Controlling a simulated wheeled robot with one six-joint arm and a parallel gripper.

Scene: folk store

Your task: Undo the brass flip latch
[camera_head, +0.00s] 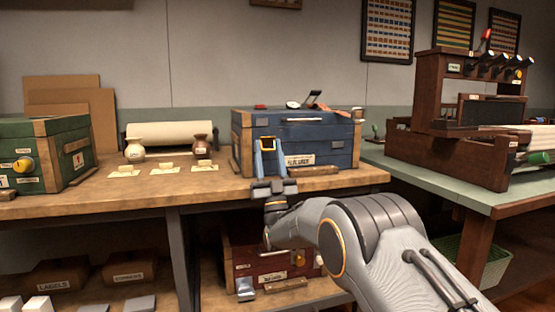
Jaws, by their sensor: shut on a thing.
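A blue chest (315,133) with wooden corners stands on the wooden workbench, with a paper label (300,160) on its front. The brass flip latch (268,143) shows as a small golden piece on the left part of the chest's front, between my fingertips. My gripper (267,147) reaches up from below against that front and is shut on the latch. The gripper's fingers hide part of the latch, so I cannot tell how far it is flipped. The chest's lid looks closed.
The workbench (130,190) also holds a green chest (45,150) at left, two small jars (135,149) and a paper roll (170,133). Several small tools lie on the blue chest's lid. A red chest (265,262) sits below. A wooden cabinet (465,100) stands at right.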

